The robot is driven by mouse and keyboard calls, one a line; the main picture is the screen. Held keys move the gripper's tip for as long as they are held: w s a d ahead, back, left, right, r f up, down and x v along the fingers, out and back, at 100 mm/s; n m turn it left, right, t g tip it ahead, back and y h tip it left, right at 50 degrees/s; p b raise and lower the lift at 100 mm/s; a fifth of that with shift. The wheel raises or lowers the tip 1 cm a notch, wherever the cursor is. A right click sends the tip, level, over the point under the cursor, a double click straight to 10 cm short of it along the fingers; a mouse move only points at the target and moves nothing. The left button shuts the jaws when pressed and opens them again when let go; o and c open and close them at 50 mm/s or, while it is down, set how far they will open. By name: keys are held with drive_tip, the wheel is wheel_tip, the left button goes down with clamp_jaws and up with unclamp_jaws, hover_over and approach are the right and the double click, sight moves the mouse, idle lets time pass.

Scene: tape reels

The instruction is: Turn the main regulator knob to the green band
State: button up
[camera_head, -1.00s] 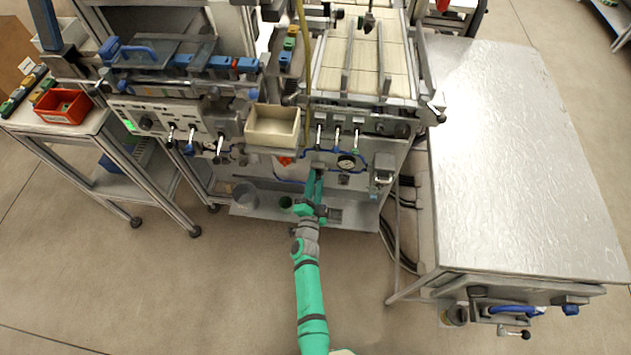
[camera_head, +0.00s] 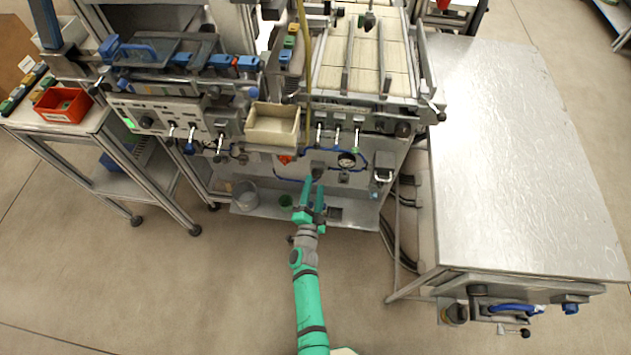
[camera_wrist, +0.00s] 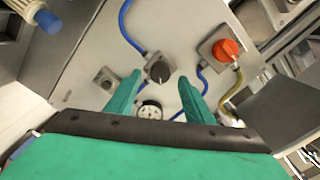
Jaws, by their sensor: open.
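The black regulator knob (camera_wrist: 159,71) sits on the grey front panel, with a blue hose running to it. In the head view the knob (camera_head: 318,172) shows just beyond my fingertips. My gripper (camera_wrist: 161,86) is open, with one green finger on each side of the knob in the wrist view. In the head view my gripper (camera_head: 314,186) appears a little short of the panel; contact cannot be told. A round white gauge (camera_wrist: 150,110) sits near the knob and also shows in the head view (camera_head: 347,160). Its needle and any green band are too small to read.
An orange-red knob (camera_wrist: 227,49) is mounted on the same panel. A cream bin (camera_head: 273,124) hangs above, left of my gripper. A shelf holding a grey cup (camera_head: 245,194) lies below. A metal-topped table (camera_head: 520,150) stands at right. The floor in front is clear.

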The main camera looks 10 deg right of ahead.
drive_tip(key=v, duration=0.7)
drive_tip(key=shift+s, duration=0.25)
drive_tip(key=s+a+r+n+y, duration=0.2)
drive_tip(key=s+r+n, duration=0.15)
drive_tip(key=s, duration=0.65)
drive_tip(key=s+a+r+n+y, duration=0.1)
drive_tip(key=s+a+r+n, duration=0.25)
drive_tip(key=s, duration=0.55)
drive_tip(key=s+a+r+n+g+y, duration=0.1)
drive_tip(key=s+r+n, duration=0.6)
drive_tip(key=s+r, duration=0.7)
drive_tip(key=shift+s+a+r+n+g+y, duration=0.3)
drive_tip(key=shift+g+y, duration=0.1)
drive_tip(key=shift+y, duration=0.4)
drive_tip(key=shift+w, duration=0.1)
idle(0.6)
